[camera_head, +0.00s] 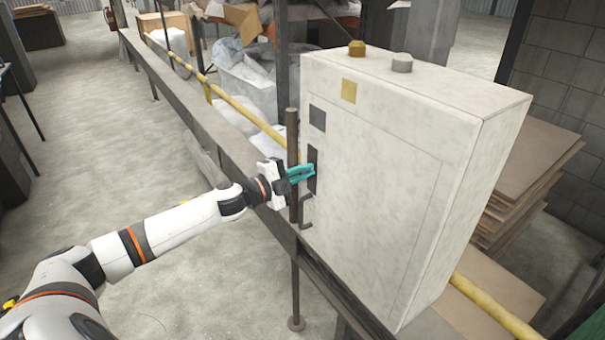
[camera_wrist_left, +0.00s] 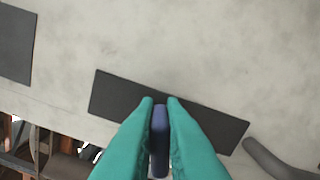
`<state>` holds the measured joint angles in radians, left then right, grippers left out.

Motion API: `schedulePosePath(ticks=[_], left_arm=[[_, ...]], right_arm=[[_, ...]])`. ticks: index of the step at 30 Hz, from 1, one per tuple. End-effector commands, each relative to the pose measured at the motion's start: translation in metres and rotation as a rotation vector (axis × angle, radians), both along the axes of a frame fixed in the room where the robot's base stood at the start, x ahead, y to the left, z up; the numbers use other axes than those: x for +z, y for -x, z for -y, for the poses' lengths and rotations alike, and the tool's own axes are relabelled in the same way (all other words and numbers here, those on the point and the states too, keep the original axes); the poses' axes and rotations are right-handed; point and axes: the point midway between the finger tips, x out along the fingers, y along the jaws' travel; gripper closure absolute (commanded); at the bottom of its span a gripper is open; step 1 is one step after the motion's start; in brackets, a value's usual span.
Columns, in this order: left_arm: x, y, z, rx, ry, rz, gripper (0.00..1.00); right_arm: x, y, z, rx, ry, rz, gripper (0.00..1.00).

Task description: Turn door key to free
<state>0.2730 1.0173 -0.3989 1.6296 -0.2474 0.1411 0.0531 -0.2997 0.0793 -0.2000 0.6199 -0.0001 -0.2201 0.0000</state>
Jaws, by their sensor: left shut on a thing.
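A pale, marbled cabinet (camera_head: 400,180) stands at the right in the head view, with a door on its front face. A dark upright plate (camera_head: 312,155) sits near the door's left edge; it also shows in the left wrist view (camera_wrist_left: 115,95). My left gripper (camera_head: 303,174) has teal fingers and is at this plate. In the left wrist view my left gripper (camera_wrist_left: 160,102) is shut on a dark blue key (camera_wrist_left: 160,140), which lies between the two fingers. The key's far end and its seat in the plate are hard to make out. My right gripper is out of view.
A dark bent handle (camera_head: 304,212) is just below the plate. A brown vertical post (camera_head: 292,140) stands close beside my left gripper. A long rail (camera_head: 190,105) runs behind the arm. Stacked boards (camera_head: 530,170) lie right of the cabinet.

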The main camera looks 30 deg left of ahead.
Motion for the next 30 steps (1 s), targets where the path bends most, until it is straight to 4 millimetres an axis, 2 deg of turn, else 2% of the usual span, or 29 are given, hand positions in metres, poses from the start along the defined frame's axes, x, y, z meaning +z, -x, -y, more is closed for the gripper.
schedulePosePath(ticks=[12,30], left_arm=[[-0.0038,0.0004,0.0008,-0.001,-0.256,0.105,1.0],[-0.0039,0.0005,0.0011,-0.002,-0.334,0.137,1.0]], right_arm=[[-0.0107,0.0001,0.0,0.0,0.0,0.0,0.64],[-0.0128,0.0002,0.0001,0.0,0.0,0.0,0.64]])
